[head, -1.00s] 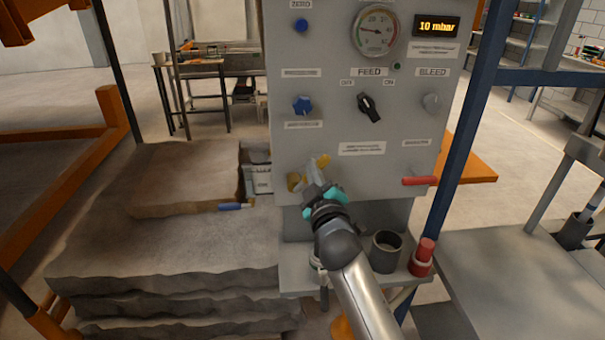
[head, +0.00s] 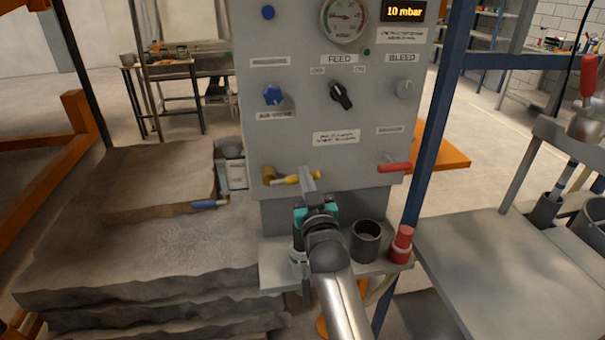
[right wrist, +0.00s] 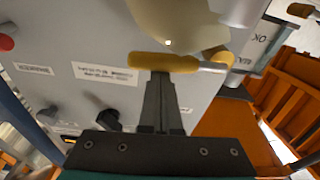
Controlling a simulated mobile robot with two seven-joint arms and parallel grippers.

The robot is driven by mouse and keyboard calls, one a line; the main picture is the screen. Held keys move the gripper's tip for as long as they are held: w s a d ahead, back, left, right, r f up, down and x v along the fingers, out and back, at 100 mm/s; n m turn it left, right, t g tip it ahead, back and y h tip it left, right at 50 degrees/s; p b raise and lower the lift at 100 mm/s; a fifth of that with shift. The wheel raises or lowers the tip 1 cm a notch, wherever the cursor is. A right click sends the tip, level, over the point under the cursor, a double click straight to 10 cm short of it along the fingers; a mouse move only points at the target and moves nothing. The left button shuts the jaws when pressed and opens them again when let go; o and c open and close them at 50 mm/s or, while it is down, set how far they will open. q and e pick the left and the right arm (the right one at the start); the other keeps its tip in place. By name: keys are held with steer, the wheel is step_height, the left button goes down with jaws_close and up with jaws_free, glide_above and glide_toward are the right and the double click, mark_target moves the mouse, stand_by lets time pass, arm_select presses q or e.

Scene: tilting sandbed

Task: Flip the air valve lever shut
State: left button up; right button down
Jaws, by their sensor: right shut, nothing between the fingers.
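The yellow valve lever (head: 292,180) lies about level at the lower left of the grey panel, pointing right from its brass valve body (head: 269,174). In the right wrist view its yellow grip (right wrist: 165,62) lies across the fingertips. My right gripper (head: 307,174) is shut and empty. Its tips are at the lever's grip and appear to touch it, partly hiding the lever's outer end in the head view. The right gripper's fingers also show in the right wrist view (right wrist: 161,78). My left gripper is out of view.
A red lever (head: 395,167) is at the panel's lower right. A black FEED knob (head: 341,95) and blue star knob (head: 272,95) sit above. A dark cup (head: 366,241) and red-capped item (head: 402,243) stand on the shelf. A sand block (head: 160,185) is left.

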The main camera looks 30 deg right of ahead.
steer(key=shift+f, duration=0.4)
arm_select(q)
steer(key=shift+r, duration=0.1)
arm_select(e)
steer(key=shift+r, duration=0.15)
